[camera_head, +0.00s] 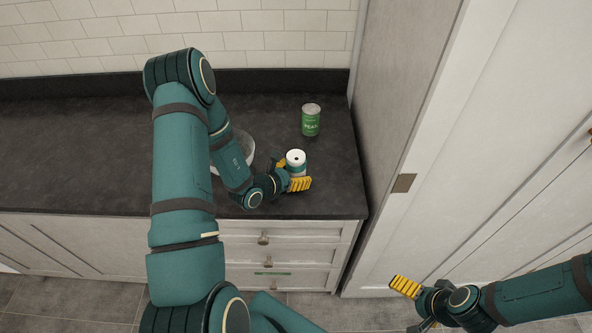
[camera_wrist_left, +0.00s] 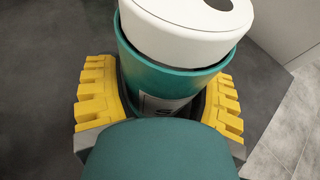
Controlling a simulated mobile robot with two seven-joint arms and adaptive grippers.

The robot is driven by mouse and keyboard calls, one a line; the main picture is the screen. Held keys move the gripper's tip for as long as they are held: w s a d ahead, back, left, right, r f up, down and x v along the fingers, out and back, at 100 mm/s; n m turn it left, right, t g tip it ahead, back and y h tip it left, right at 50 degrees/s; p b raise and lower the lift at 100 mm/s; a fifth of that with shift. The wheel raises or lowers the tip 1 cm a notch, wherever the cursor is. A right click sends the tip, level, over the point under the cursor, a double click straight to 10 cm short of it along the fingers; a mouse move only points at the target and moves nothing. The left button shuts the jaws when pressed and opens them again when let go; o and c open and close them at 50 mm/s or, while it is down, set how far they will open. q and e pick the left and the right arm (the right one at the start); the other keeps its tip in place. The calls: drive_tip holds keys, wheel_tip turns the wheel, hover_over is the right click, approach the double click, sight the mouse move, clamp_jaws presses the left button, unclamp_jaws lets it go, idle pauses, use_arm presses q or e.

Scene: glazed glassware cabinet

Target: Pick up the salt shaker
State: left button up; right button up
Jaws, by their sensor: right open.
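The salt shaker (camera_head: 296,157), green with a white top that has a dark hole, is near the right end of the dark counter. It fills the middle of the left wrist view (camera_wrist_left: 170,80). My left gripper (camera_head: 291,175) is around it, with a yellow finger on either side of the green body. The fingers are very close to the shaker, but I cannot tell whether they press on it. The shaker's base is hidden. My right gripper (camera_head: 414,307) is open and empty, low in front of the white panels, away from the counter.
A green can (camera_head: 311,120) stands behind the shaker on the counter. A pale round bowl (camera_head: 244,143) is partly hidden behind my left arm. A wall panel (camera_head: 400,100) bounds the counter on the right. The counter's left part is clear.

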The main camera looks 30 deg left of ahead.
use_arm(q)
drive_tip(key=c, duration=0.7)
drive_tip(key=shift+r, duration=0.15)
